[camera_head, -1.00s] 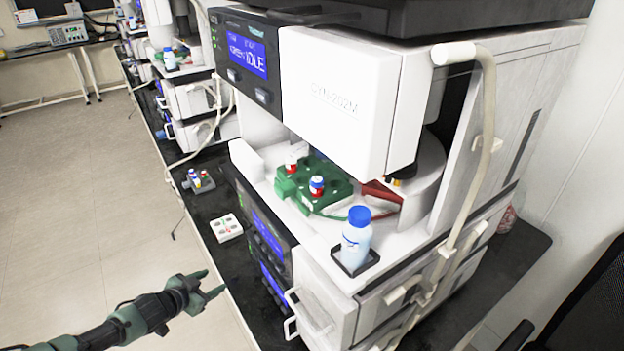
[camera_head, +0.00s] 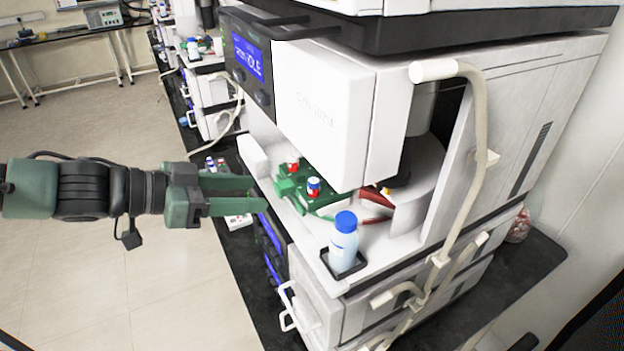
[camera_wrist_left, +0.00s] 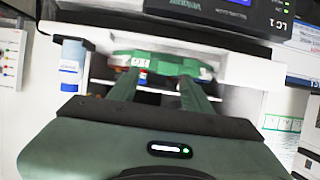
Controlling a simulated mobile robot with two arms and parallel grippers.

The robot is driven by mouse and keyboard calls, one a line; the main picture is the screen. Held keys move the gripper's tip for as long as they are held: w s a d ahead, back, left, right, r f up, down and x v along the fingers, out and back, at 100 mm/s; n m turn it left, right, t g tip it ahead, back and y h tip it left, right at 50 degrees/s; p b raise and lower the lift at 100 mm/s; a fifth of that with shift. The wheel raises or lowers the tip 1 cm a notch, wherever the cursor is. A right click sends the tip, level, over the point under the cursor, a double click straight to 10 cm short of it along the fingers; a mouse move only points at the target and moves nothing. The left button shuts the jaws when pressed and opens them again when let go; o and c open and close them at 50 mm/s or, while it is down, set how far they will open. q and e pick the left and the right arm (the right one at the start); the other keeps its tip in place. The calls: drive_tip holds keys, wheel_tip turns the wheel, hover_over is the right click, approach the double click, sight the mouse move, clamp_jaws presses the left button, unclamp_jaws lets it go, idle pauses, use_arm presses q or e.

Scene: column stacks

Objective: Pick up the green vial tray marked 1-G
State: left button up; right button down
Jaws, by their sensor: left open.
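The green vial tray (camera_head: 318,198) sits on the white deck of the instrument, partly under the white front cover. It holds vials with red and blue caps; its marking is not readable. In the left wrist view the tray (camera_wrist_left: 165,60) lies ahead, beyond the fingertips. My left gripper (camera_head: 258,196) is open and empty, just left of the tray and apart from it. In the left wrist view its two fingers (camera_wrist_left: 160,85) are spread, with a vial showing between them. My right gripper is not in view.
A blue-capped bottle (camera_head: 343,242) stands in a black holder at the deck's front corner. A red tray (camera_head: 376,200) lies right of the green one. The white cover (camera_head: 330,110) hangs above the trays. A white box (camera_head: 238,221) is on the black bench below.

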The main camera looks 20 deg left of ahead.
sight(276, 189)
use_arm(q)
drive_tip(key=shift+w+f, duration=0.25)
drive_tip(key=shift+w, duration=0.25)
drive_tip(key=shift+w+d+f+p, duration=0.15)
drive_tip(key=shift+w+d+p, duration=0.25)
drive_tip(key=shift+w, duration=0.1)
drive_tip(key=shift+b+x, duration=0.5)
drive_tip(key=shift+x, duration=1)
drive_tip(key=shift+w+f, duration=0.1)
drive_tip(key=shift+w, duration=0.3)
clamp_jaws()
